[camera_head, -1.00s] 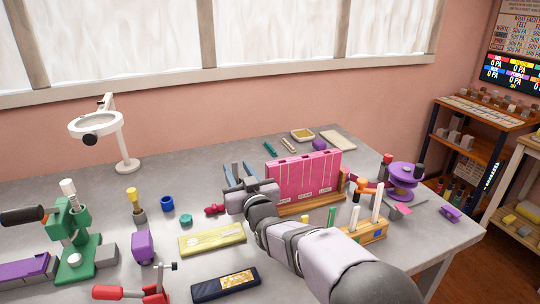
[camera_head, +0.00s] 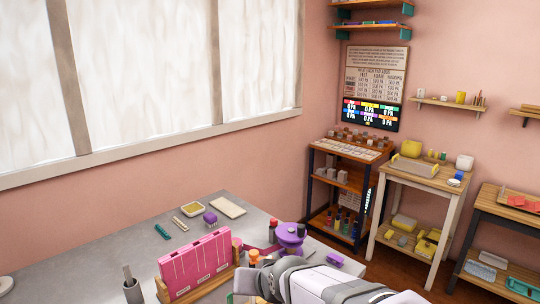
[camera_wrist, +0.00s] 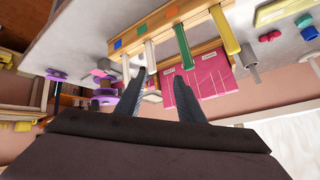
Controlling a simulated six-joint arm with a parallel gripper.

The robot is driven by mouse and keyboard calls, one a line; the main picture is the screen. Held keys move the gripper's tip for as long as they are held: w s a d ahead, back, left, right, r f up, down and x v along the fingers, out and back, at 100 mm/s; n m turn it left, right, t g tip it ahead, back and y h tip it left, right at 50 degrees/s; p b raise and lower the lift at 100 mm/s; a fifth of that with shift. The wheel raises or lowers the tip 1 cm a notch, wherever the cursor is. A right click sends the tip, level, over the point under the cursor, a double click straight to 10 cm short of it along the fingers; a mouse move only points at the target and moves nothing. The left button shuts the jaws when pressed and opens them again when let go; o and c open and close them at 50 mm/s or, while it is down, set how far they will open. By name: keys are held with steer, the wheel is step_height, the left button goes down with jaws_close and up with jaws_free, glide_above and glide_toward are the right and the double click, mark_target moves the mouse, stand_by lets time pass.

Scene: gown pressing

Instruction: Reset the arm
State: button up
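My arm (camera_head: 320,284) reaches in from the lower right in the head view, at the table's front right. Its gripper end sits at the bottom of that view, in front of the pink slotted holder (camera_head: 195,265), and its fingers are not clear there. In the wrist view, my gripper (camera_wrist: 160,78) shows two dark fingers standing apart with nothing held between them. Beyond the fingers are the pink holder (camera_wrist: 200,76) and a wooden rack (camera_wrist: 165,22) holding a green stick (camera_wrist: 183,46) and a white stick (camera_wrist: 151,62). I cannot tell their distance from the fingertips.
A purple spool (camera_head: 291,235) stands by the table's right edge, with a small purple block (camera_head: 335,259) near it. A cream pad (camera_head: 228,207) and a small tray (camera_head: 193,209) lie at the back of the grey table (camera_head: 110,260). Shelves and a side table (camera_head: 425,177) stand beyond.

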steer(key=s+d+f+g+h+b, duration=0.2)
steer(key=s+d+f+g+b, duration=0.3)
steer(key=s+d+f, duration=0.7)
steer(key=s+d+f+g+h+b, duration=0.25)
steer(key=s+d+f+b, duration=0.45)
steer(key=s+f, duration=0.6)
step_height(320, 180, up, 12)
steer(key=w+p, duration=0.2)
steer(key=p, duration=1.1)
steer(key=shift+w+a+f+m+y+p, duration=0.15)
steer(key=shift+w+f+m+y+p, duration=0.05)
steer(key=shift+w+m+y+p, duration=0.2)
